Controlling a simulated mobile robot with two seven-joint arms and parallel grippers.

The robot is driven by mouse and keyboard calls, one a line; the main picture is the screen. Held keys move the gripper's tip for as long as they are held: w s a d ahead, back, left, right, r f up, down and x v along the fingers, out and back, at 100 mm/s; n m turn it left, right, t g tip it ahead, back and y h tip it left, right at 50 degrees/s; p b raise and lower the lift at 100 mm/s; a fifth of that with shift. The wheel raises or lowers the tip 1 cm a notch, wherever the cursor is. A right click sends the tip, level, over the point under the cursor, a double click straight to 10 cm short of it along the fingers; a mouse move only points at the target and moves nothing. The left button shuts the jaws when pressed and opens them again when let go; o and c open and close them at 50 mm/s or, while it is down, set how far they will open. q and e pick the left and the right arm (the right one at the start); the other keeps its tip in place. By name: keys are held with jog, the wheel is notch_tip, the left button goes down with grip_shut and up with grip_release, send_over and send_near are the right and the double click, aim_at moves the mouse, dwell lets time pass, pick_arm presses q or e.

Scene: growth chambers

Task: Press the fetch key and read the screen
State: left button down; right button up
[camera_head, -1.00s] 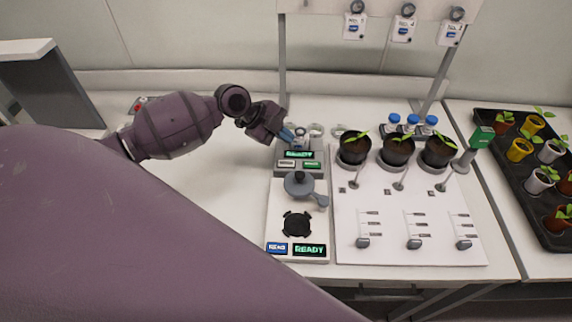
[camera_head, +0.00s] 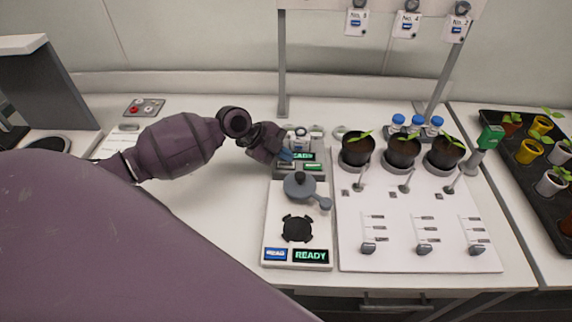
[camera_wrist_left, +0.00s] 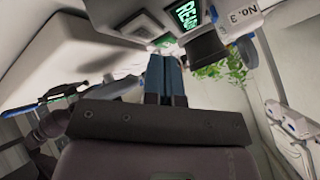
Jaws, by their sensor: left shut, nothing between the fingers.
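A grey device (camera_head: 317,172) stands at the back of the bench. Its small dark screen (camera_head: 303,156) shows green letters, partly covered; the visible part reads like READY. Two small keys sit below it, a pale left one (camera_head: 286,165) and a green-lit right one (camera_head: 313,167); their labels are too small to read. My left gripper (camera_head: 286,155) is shut and empty, its blue fingertips over the device's left side, hiding part of the screen. Whether it touches a key I cannot tell. In the left wrist view the shut blue fingers (camera_wrist_left: 165,78) point towards the device, with green screen letters (camera_wrist_left: 187,15) above. My right gripper is not in view.
A front unit has a blue key (camera_head: 275,254) and a READY screen (camera_head: 311,256). Potted plants (camera_head: 403,151) stand on a white panel (camera_head: 415,215) at right. Numbered tags (camera_head: 407,25) hang above.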

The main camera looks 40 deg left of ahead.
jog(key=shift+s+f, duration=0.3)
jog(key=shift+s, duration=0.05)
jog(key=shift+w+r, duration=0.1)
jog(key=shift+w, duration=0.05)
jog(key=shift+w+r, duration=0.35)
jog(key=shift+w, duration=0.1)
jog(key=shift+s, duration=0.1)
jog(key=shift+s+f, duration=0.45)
pick_arm(q)
jog(key=shift+f, duration=0.15)
